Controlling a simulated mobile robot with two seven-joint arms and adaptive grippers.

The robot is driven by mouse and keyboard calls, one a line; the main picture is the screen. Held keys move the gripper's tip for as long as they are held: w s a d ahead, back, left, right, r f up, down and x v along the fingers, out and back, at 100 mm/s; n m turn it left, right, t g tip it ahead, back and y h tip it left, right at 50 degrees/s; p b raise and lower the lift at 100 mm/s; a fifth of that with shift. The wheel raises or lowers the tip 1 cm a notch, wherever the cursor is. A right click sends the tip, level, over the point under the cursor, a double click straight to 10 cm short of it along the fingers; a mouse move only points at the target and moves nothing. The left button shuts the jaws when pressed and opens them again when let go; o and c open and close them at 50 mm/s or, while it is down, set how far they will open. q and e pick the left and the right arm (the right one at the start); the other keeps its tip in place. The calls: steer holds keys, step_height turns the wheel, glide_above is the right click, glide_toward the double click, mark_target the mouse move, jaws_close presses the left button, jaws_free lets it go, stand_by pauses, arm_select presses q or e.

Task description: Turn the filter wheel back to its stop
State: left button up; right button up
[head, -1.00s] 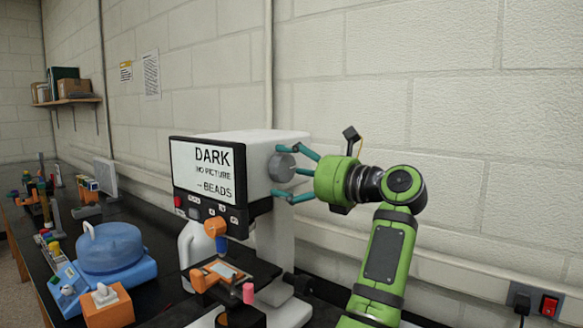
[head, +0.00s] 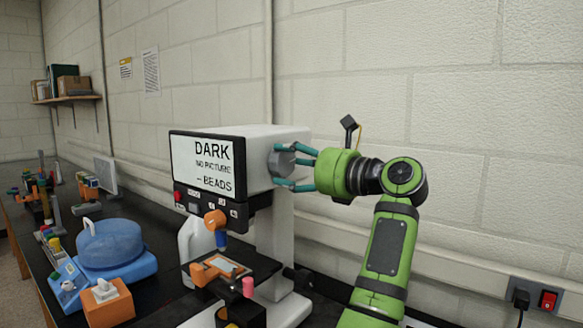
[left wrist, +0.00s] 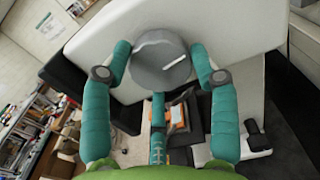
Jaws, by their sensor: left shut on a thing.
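The filter wheel (head: 280,164) is a round grey knob on the right side of the white instrument head (head: 262,142). In the left wrist view the filter wheel (left wrist: 160,62) shows its face with a white line, slanting slightly up to the right. My left gripper (head: 287,166) has its teal fingers closed around the wheel from the right. In the left wrist view its fingers (left wrist: 160,78) sit at the wheel's left, right and lower sides. The screen (head: 203,165) reads "DARK", "NO PICTURE" and "BEADS". My right gripper is not in view.
A stage with an orange holder (head: 204,274) lies below the head. A blue device with a domed lid (head: 110,245) and an orange box (head: 107,306) stand to the left on the black bench. The block wall (head: 460,150) is close behind my arm.

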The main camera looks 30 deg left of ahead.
arm_select(q)
steer(key=n, duration=0.1)
steer(key=n+b, duration=0.1)
steer(key=n, duration=0.1)
steer(key=shift+w+f+n, duration=0.1)
steer(key=shift+f+n, duration=0.2)
steer(key=shift+f, duration=0.1)
steer(key=n, duration=0.4)
steer(key=shift+n+b, duration=0.3)
steer(key=shift+b, duration=0.05)
steer(key=n, duration=0.5)
steer(key=shift+w+r, duration=0.1)
steer(key=shift+r, duration=0.1)
steer(key=shift+r+n, duration=0.2)
steer(key=shift+n, duration=1.1)
steer(key=shift+r+n, duration=0.15)
steer(key=shift+n, duration=0.15)
steer(key=shift+c, duration=0.2)
